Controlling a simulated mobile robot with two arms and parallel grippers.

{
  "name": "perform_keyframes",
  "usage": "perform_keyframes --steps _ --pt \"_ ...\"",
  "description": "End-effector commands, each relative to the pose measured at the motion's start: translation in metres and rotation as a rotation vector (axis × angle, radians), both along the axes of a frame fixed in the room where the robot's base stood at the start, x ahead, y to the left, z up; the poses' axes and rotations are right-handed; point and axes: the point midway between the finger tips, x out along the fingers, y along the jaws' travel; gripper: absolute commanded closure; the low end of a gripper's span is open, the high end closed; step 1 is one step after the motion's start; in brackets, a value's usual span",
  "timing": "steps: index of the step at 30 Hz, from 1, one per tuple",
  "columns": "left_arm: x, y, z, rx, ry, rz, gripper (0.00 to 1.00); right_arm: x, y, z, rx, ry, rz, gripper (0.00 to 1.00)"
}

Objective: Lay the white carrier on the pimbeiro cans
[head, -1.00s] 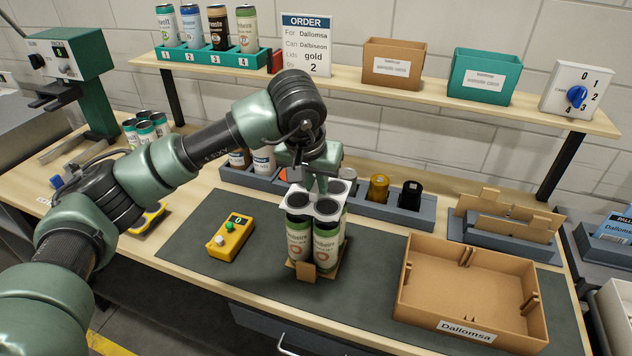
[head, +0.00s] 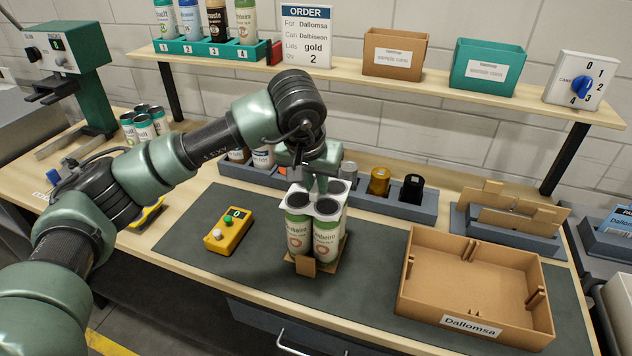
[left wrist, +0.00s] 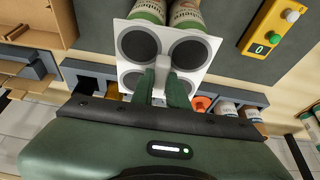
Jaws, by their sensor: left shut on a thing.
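The white carrier (head: 326,207) lies level at the tops of the grouped cans in the head view, with dark can tops showing in its holes. The green and white pimbeiro cans (head: 298,236) stand upright on a small cardboard piece (head: 306,267) on the dark mat. My left gripper (head: 318,186) is above the carrier and shut on its middle. In the left wrist view the carrier (left wrist: 205,47) shows from above, with the fingers (left wrist: 165,88) at its centre. The rear cans are mostly hidden. My right gripper is not in view.
A yellow counter box (head: 229,231) stands left of the cans on the mat (head: 205,205). An open cardboard box (head: 420,270) labelled Dallomsa is at the right. A grey rack (head: 400,203) with bottles is behind. A shelf (head: 350,75) runs above.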

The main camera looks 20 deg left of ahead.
Motion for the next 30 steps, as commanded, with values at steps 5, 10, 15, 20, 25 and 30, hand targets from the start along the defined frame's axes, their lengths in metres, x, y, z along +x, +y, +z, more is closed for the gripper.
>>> perform_keyframes --steps 5,10,15,20,25,30 --pt "0.000 0.000 0.000 0.000 0.000 0.000 0.59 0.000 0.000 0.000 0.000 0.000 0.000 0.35" --pt "0.000 0.000 0.000 0.000 0.000 0.000 0.59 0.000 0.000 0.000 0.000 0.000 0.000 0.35" --pt "-0.001 0.000 0.002 0.000 -0.001 0.000 0.59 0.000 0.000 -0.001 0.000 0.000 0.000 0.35" --pt "-0.007 0.000 0.019 -0.001 -0.005 -0.001 0.59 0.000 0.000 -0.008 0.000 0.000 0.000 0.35" --pt "-0.019 0.000 0.047 -0.001 -0.005 -0.001 0.59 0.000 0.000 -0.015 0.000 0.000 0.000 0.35" --pt "-0.027 0.000 0.066 0.001 -0.003 -0.001 0.59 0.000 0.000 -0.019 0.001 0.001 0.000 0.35"
